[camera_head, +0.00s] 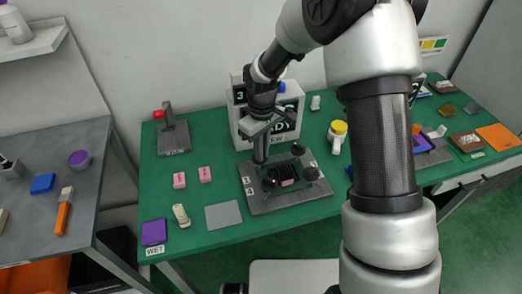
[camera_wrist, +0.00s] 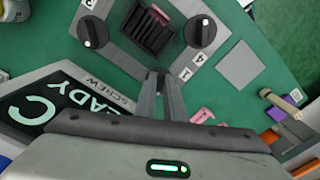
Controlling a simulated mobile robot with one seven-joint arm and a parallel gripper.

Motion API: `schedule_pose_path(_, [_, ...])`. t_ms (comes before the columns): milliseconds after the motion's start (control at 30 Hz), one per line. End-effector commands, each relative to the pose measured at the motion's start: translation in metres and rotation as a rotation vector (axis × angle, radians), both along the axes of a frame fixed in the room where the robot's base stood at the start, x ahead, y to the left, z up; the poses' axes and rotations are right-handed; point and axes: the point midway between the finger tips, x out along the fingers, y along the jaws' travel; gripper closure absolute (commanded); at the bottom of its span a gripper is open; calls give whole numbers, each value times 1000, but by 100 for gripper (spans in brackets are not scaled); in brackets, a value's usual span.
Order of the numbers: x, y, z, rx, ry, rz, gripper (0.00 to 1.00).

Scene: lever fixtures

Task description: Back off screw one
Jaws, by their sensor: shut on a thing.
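A grey fixture plate (camera_head: 257,203) lies on the green table, with dark knobbed screws near its corners and a dark ribbed block with a pink piece in the middle. Labels 1 and 4 show on its left edge. My gripper (camera_head: 260,161) points down at the back left corner, beside label 1. In the wrist view my gripper's fingers (camera_wrist: 160,76) are close together over that corner, shut on screw one, which they hide. Two other knobs, a left one (camera_wrist: 93,32) and a right one (camera_wrist: 200,32), stand clear of the fingers.
A box with a READY SCREW display (camera_head: 237,101) stands close behind the plate. Two pink blocks (camera_head: 192,177), a grey pad (camera_head: 223,214) and a yellow-topped bottle (camera_head: 338,130) are around it. A red-knobbed lever fixture (camera_head: 173,136) is at back left.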

Motion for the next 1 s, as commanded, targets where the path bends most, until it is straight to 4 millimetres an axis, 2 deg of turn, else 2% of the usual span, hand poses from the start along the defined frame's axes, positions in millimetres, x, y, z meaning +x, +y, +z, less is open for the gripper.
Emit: schedule_pose_path(1000, [8,-2,3,1,-2,963,100])
